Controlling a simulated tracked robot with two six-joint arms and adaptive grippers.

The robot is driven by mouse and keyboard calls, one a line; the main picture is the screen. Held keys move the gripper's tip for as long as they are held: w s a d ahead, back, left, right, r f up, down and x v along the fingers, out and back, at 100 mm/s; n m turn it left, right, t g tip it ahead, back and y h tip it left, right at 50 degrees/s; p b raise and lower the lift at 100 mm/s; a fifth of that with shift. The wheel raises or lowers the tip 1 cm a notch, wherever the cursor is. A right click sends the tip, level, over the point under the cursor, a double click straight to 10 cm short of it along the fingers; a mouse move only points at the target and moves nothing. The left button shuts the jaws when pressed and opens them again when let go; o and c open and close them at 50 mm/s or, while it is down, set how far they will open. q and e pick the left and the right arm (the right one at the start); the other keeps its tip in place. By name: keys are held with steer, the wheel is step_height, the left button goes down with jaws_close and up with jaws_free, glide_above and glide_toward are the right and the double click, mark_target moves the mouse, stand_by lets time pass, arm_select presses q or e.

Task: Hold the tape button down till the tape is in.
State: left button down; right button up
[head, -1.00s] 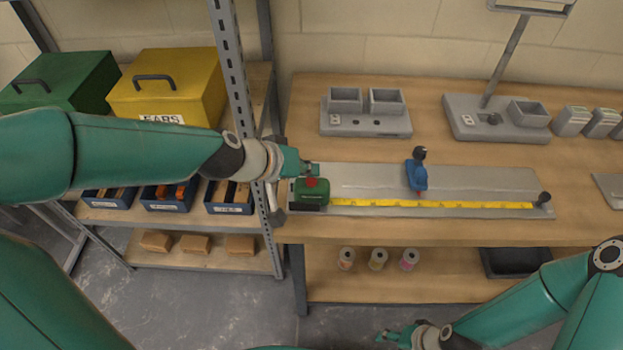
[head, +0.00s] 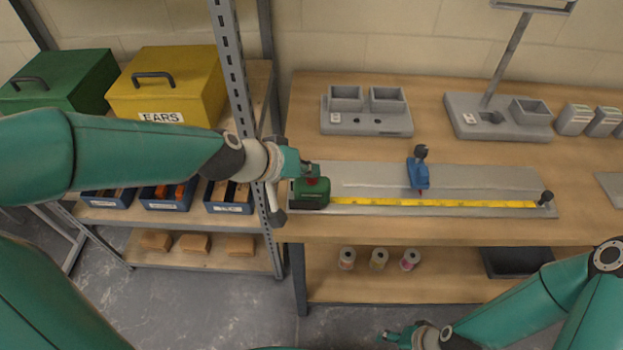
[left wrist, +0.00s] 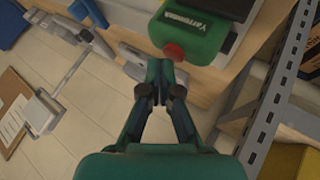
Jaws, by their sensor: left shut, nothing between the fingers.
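A green tape case (head: 311,196) with a red button (head: 312,182) sits at the left end of a grey board (head: 470,180) on the bench. Its yellow tape (head: 430,203) is out, stretching right to a dark knob (head: 546,198) at the board's far end. My left gripper (head: 312,170) is shut and empty, its tips at the case beside the button. In the left wrist view the shut tips (left wrist: 160,88) lie just below the red button (left wrist: 174,52) in the picture; I cannot tell whether they touch it. My right gripper (head: 392,335) hangs low, away from the bench.
A blue clamp-like piece (head: 418,172) stands on the board above the tape. Grey fixtures (head: 366,122) sit behind it. A metal shelf post (head: 238,90) rises close beside my left wrist. Spools (head: 378,259) stand on the shelf below.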

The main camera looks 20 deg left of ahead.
mark_target(309, 181)
arm_select(q)
steer(key=shift+f+b, duration=0.4)
steer(key=shift+b, duration=0.05)
stand_by(0.6)
steer(key=shift+r, duration=0.15)
stand_by(0.9)
steer(key=shift+r+p, duration=0.75)
steer(key=shift+p, duration=0.05)
step_height(309, 181, up, 5)
steer(key=p, duration=0.4)
steer(key=shift+p, duration=0.4)
steer(key=shift+f, duration=0.1)
